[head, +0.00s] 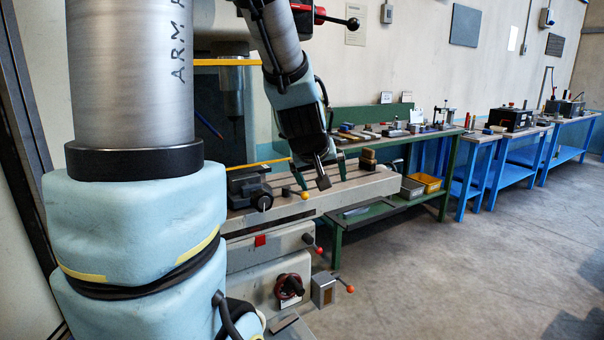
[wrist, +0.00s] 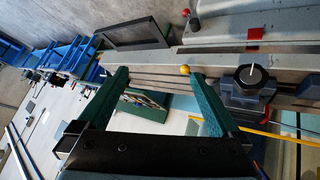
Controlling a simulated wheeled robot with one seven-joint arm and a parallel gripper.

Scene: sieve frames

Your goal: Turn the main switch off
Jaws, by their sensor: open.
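My gripper (head: 322,178) hangs over the slotted table (head: 365,187) of the grey machine, with its jaws pointing down. In the wrist view its two green fingers (wrist: 160,75) are spread apart with nothing held between them. A round dark red and black rotary switch (head: 289,287) sits on the machine's lower front, well below my gripper. A small grey box (head: 324,290) with an orange-red ball lever stands to its right. No label is readable, so I cannot tell for certain which is the main switch, or its setting. My gripper touches neither.
A vice (head: 250,188) with a black knob (wrist: 251,75) stands on the machine table, near a yellow ball knob (head: 304,195). A red-tipped lever (head: 319,250) sticks out of the front. Benches line the back wall. The floor at right is clear.

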